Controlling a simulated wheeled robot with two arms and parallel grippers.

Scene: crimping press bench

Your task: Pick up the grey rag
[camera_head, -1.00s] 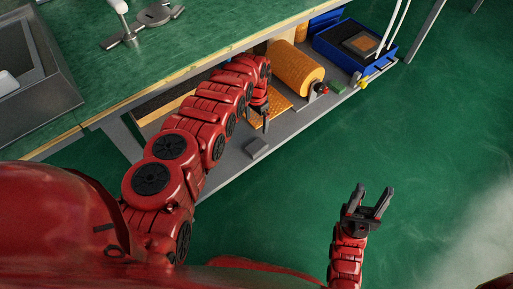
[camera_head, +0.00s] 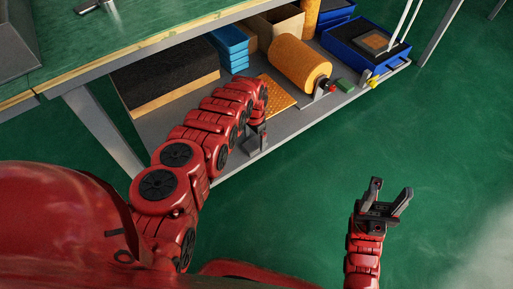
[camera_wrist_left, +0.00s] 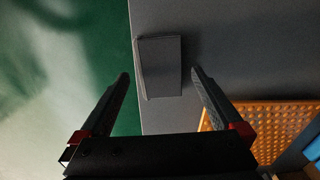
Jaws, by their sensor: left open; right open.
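The grey rag looks like a small flat folded grey block (camera_wrist_left: 160,67) near the front edge of the lower shelf. In the left wrist view it lies just ahead of and between my left gripper's fingertips (camera_wrist_left: 160,77), with room on both sides. In the head view the rag (camera_head: 253,146) is partly hidden by my left gripper (camera_head: 258,136), which is open above it and points down. I cannot tell the exact height gap. My right gripper (camera_head: 391,193) is open and empty over the green floor, away from the shelf.
On the lower shelf (camera_head: 290,124) stand an orange perforated mat (camera_head: 279,93), an orange roll (camera_head: 300,63), blue trays (camera_head: 229,46), a black-topped box (camera_head: 165,70) and a blue bin (camera_head: 345,45). The floor in front is clear.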

